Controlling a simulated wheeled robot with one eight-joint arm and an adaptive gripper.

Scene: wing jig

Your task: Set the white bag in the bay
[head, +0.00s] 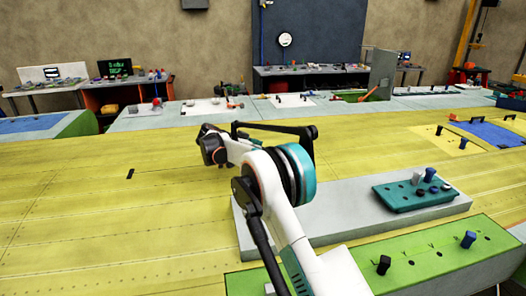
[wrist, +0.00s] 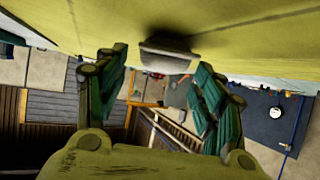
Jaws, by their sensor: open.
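In the wrist view my gripper (wrist: 161,62) is open, with its two green fingers spread wide. A pale grey-white rounded thing (wrist: 168,57) shows between the fingertips against the yellow surface, with a dark shadow beside it. It may be the white bag; I cannot tell for sure, nor whether the fingers touch it. In the head view my arm reaches out over the yellow surface, and its far end (head: 212,146) is low over it; the fingers and the pale thing are hidden there. I cannot make out a bay for certain.
The broad yellow wing surface (head: 80,200) is mostly clear, with a small black piece (head: 130,174) on it. At right a grey slab (head: 340,212) bears a teal block (head: 405,200) with several pegs. A green strip (head: 430,262) with knobs lies in front.

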